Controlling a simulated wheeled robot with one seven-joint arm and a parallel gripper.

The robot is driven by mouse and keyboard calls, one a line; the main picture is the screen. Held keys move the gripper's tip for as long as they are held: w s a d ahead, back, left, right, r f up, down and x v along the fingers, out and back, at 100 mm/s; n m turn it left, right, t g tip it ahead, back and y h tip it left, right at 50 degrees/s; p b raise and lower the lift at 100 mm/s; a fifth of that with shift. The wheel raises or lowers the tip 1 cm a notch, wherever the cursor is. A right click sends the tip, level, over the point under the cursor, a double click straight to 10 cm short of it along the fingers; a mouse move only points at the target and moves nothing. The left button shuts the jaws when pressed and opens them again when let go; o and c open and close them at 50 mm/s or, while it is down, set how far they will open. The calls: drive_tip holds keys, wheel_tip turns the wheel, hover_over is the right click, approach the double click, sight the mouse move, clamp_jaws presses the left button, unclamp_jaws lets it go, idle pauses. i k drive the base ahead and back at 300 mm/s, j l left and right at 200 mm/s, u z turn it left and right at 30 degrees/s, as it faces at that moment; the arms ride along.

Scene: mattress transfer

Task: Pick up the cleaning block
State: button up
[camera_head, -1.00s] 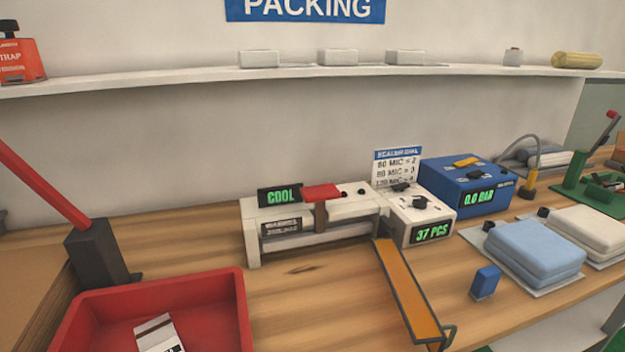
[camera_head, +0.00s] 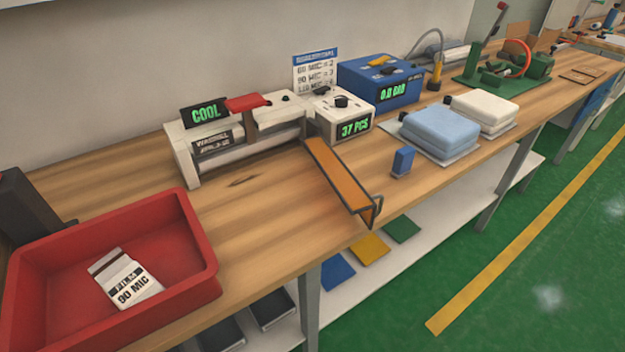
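A small upright blue block (camera_head: 403,161) stands on the wooden workbench (camera_head: 262,231), near its front edge. It looks like the cleaning block, though no label shows on it. It is right of the orange chute (camera_head: 343,178) and left of the folded light-blue pad (camera_head: 440,132), apart from both. My gripper is not in view.
A white sealing machine (camera_head: 185,148) reading COOL, a counter reading 37 PCS (camera_head: 342,115) and a blue pump box (camera_head: 378,86) stand behind. A red tray (camera_head: 190,232) holds a 90 MIC card. A shelf is below the bench; green floor (camera_head: 540,250) lies open at right.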

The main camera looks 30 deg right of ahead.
sight(404, 158)
drive_tip(key=l+u, duration=0.35)
drive_tip(key=k+l+u, duration=0.1)
drive_tip(key=l+u, duration=0.25)
drive_tip(key=l, duration=0.15)
drive_tip(key=k+l, duration=0.1)
drive_tip(key=l, duration=0.3)
drive_tip(key=k+l+u, duration=0.1)
drive_tip(key=l, duration=0.3)
drive_tip(key=k+l, duration=0.15)
drive_tip(key=l, duration=0.2)
drive_tip(key=k+l+u, duration=0.1)
drive_tip(key=l, duration=0.3)
drive_tip(key=k+l, duration=0.1)
drive_tip(key=l, duration=0.25)
drive_tip(key=k+l+u, duration=0.1)
drive_tip(key=l, duration=0.3)
drive_tip(key=k, duration=0.05)
